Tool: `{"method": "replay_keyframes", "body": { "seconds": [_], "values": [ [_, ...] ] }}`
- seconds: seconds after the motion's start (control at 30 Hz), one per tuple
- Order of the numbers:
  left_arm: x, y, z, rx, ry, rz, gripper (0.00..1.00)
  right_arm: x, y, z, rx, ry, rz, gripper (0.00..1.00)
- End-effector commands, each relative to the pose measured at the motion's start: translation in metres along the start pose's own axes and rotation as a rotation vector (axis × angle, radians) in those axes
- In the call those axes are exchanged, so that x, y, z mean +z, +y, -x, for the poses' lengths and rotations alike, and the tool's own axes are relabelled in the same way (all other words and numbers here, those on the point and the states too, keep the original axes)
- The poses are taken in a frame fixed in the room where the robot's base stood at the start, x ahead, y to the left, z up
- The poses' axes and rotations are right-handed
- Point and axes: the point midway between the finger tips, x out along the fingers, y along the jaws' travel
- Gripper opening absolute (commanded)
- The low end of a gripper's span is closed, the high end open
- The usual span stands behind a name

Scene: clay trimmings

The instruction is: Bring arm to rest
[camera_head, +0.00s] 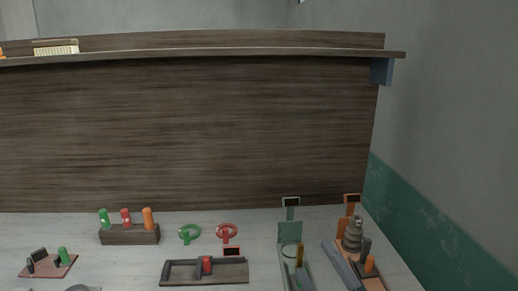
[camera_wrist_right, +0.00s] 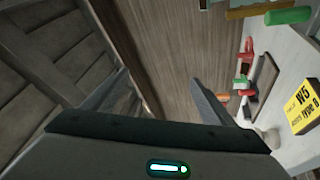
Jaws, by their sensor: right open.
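My right gripper (camera_wrist_right: 160,82) shows in the right wrist view with its two grey fingers spread wide. Nothing is between them. Dark wooden boards lie to the left and beyond the fingers, and the pale worktop is off to the right, tilted in this view. No object touches the fingers. I cannot make out either gripper clearly in the head view, and my left gripper shows in neither view.
The worktop (camera_head: 125,262) holds a wooden block (camera_head: 130,236) with three coloured pegs, a dark tray (camera_head: 178,274), a green ring (camera_head: 190,235) and a red ring (camera_head: 227,231). A shelf (camera_head: 220,51) runs above. A yellow box (camera_wrist_right: 297,112) stands right of the gripper.

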Motion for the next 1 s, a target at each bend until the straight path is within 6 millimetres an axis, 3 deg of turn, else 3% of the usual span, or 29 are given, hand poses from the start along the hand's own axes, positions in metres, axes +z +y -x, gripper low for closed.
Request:
{"method": "replay_keyframes", "body": {
  "seconds": [0.1, 0.2, 0.3, 0.4, 0.6, 0.8, 1.0],
  "values": [
    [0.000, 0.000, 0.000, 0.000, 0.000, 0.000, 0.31, 0.044, -0.026, 0.035, -0.066, -0.250, -0.200, 0.78],
    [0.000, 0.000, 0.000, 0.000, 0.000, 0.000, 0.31, 0.074, -0.055, 0.075, -0.136, -0.457, -0.355, 0.78],
    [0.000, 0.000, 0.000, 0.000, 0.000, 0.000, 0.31, 0.095, -0.088, 0.125, -0.219, -0.661, -0.501, 0.78],
    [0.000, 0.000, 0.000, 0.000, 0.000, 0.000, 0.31, 0.103, -0.121, 0.179, -0.310, -0.850, -0.631, 0.78],
    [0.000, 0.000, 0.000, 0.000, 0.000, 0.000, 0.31, 0.091, -0.168, 0.278, -0.483, -1.153, -0.827, 0.78],
    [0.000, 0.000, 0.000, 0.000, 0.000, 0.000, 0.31, 0.069, -0.188, 0.339, -0.599, -1.328, -0.929, 0.78],
    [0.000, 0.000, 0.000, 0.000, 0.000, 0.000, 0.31, 0.046, -0.198, 0.385, -0.694, -1.453, -0.999, 0.78]
  ]
}}
